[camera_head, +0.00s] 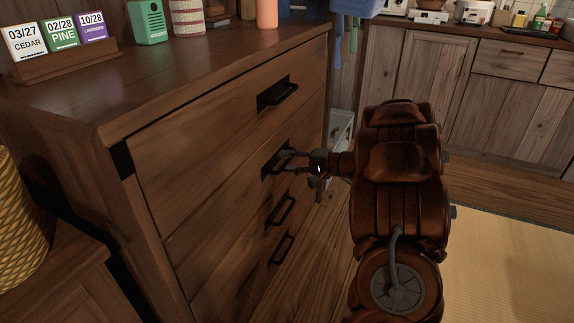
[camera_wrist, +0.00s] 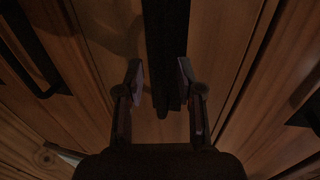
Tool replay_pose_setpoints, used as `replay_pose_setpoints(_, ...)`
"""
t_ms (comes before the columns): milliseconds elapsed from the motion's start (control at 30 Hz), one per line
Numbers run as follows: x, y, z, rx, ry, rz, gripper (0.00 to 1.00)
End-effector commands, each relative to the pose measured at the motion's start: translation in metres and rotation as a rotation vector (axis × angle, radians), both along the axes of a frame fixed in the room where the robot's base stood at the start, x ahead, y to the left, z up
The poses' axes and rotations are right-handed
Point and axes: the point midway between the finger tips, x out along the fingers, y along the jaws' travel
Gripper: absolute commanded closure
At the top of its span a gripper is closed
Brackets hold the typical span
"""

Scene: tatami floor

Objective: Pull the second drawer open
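A brown wooden chest of drawers (camera_head: 205,110) stands at the left in the head view, with several dark handles down its front. The second drawer (camera_head: 205,185) looks flush with the front, and its black handle (camera_head: 272,164) is partly covered by my fingers. My gripper (camera_head: 286,158) is at this handle, reaching in from the right. In the wrist view, my gripper (camera_wrist: 160,76) has its fingers apart on either side of the dark handle bar (camera_wrist: 166,50). A gap shows on the left of the bar; the right finger is close to it, and contact is unclear.
The top drawer handle (camera_head: 277,94) is just above my gripper, and the third drawer handle (camera_head: 281,208) is below. Date cards (camera_head: 62,35) and a green box (camera_head: 149,22) stand on top. A yellow woven basket (camera_head: 18,222) is at the left. Tatami (camera_head: 510,265) lies open at the right.

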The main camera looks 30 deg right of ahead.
Motion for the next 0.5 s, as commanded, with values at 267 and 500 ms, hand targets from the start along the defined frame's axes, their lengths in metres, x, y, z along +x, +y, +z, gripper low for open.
replay_pose_setpoints(267,0.0042,0.0025,-0.0008,0.000,0.000,0.000,0.63)
replay_pose_setpoints(500,0.0041,0.0026,-0.0009,0.000,0.000,0.000,0.79)
